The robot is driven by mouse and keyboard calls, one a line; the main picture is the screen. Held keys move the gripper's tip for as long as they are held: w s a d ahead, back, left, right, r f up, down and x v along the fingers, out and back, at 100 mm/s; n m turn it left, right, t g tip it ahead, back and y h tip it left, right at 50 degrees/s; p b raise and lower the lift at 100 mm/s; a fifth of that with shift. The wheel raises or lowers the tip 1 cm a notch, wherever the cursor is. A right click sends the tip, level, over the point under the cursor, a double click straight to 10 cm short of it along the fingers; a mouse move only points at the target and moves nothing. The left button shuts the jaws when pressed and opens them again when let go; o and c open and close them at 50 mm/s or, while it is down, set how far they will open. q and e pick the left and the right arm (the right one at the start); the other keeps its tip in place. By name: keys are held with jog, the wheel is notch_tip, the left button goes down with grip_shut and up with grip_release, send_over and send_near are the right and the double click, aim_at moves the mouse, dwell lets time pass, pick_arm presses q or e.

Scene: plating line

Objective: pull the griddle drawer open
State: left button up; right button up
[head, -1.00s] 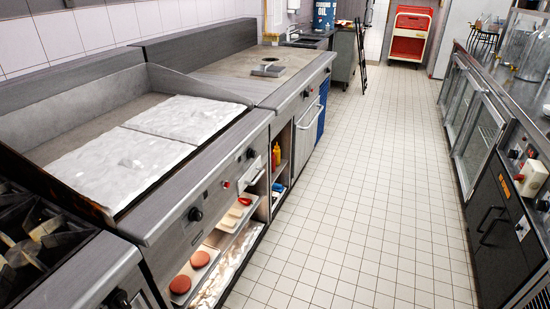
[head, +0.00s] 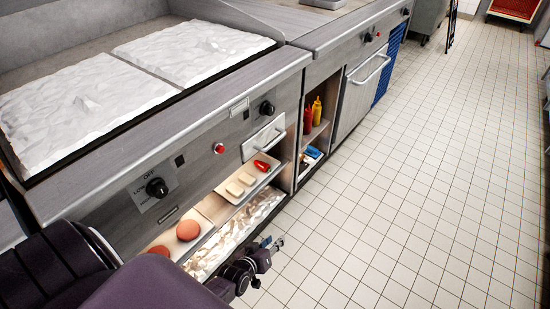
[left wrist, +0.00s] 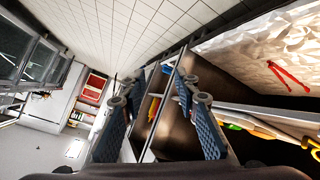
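The griddle drawer (head: 263,137) is a small steel front with a bar handle, set in the griddle's front panel to the right of the red light. It looks shut. My left gripper (head: 271,244) is low over the floor, in front of the lower shelf, below the drawer and apart from it. In the left wrist view my left gripper (left wrist: 157,95) has its two blue-padded fingers spread, with nothing clearly held between them. Thin metal edges show behind the gap; I cannot tell whether one is a handle. My right gripper is not in view.
The griddle (head: 200,50) carries two pale rough slabs. Beneath the panel, a lit shelf holds patties (head: 188,230), pale slices and a red item. To the right are red and yellow bottles (head: 317,108) and an oven-like door with a handle (head: 370,70). The tiled floor (head: 420,190) is clear.

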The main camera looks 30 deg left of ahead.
pick_arm(q)
jog(key=w+a+r+n+t+y+b, duration=0.2)
jog(key=w+a+r+n+t+b, duration=0.4)
jog(key=w+r, duration=0.5)
jog(key=n+t+y+b, duration=0.2)
jog(key=b, duration=0.3)
send_near(274, 142)
jog(key=w, duration=0.3)
jog(key=x, duration=0.4)
jog(key=b+x, duration=0.1)
jog(key=x, duration=0.2)
jog(key=shift+a+f, duration=0.2)
jog(key=shift+a, duration=0.2)
jog(key=shift+w+a+r, duration=0.1)
jog(key=shift+w, duration=0.2)
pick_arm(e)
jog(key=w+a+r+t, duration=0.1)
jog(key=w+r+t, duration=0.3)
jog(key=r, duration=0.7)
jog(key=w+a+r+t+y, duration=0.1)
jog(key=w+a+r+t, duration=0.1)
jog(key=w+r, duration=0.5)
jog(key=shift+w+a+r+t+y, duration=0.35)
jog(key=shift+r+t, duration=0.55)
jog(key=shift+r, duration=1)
pick_arm(q)
grip_shut()
